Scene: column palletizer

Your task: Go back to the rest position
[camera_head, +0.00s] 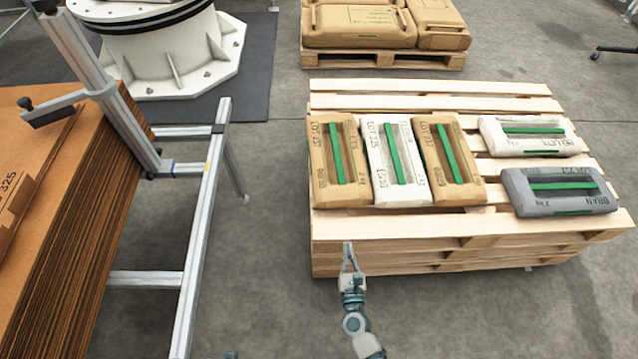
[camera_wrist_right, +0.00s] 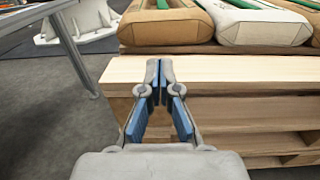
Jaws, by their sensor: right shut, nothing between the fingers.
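My right gripper (camera_head: 348,258) is shut and empty in front of the near left corner of the wooden pallet (camera_head: 450,226). In the right wrist view my right gripper (camera_wrist_right: 159,75) has its fingertips together, with the pallet's front edge (camera_wrist_right: 230,70) just beyond them. I cannot tell whether they touch the wood. My left gripper does not show in either view.
On the pallet lie brown sacks (camera_head: 322,165) (camera_head: 437,135), white sacks (camera_head: 378,158) (camera_head: 499,142) and a grey sack (camera_head: 512,190). Another loaded pallet (camera_head: 385,60) stands behind. Cardboard sheets (camera_head: 75,215) and a metal frame (camera_head: 200,240) stand left. Floor between is clear.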

